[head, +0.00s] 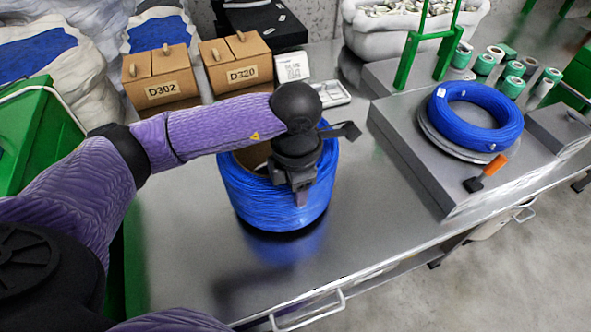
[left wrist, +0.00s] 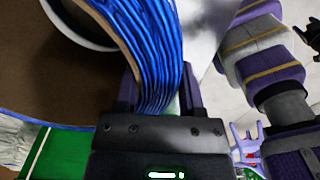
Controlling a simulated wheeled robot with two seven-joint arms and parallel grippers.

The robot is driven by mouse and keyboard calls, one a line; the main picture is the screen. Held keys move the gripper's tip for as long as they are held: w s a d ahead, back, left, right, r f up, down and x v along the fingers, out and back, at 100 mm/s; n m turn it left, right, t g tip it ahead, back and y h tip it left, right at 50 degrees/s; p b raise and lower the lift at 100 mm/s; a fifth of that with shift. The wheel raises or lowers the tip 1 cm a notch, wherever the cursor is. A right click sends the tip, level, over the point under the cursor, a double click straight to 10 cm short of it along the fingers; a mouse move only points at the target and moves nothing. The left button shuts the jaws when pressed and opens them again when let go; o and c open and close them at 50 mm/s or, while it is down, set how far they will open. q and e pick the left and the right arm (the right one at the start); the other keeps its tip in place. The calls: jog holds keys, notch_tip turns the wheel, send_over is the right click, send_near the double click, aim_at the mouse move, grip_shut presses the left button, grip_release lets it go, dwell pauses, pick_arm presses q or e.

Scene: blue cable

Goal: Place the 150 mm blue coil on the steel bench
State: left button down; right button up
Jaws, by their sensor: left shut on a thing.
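A tall blue coil (head: 250,195) with a brown inner core stands upright at the middle of the steel bench (head: 190,250). A dark shadow lies under it; I cannot tell whether its base touches the bench. My left gripper (head: 301,192) reaches over its right side and is shut on its wall. In the left wrist view the blue windings (left wrist: 150,50) pass between my left fingers (left wrist: 158,100). No label shows the coil's size.
A flatter blue coil (head: 475,115) lies on a round plate on a raised grey box at right, beside an orange-handled tool (head: 487,172). Cardboard boxes D302 (head: 160,90) and D320 (head: 240,75) stand behind. The front left of the bench is clear.

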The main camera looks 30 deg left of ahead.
pick_arm(q)
notch_tip(320, 180, down, 2)
jog(key=shift+f, duration=0.2)
jog(key=shift+c, duration=1)
grip_release()
notch_tip(320, 180, up, 12)
jog(key=p, duration=0.3)
jog(key=shift+f+p, duration=0.25)
jog(key=shift+p, duration=0.15)
jog(key=shift+r, duration=0.3)
jog(key=shift+f, duration=0.1)
pick_arm(e)
jog(key=w+r, duration=0.1)
jog(key=w+a+r, duration=0.1)
jog(key=r, duration=0.1)
jog(key=shift+w+t, duration=0.1)
jog(key=shift+t, duration=0.2)
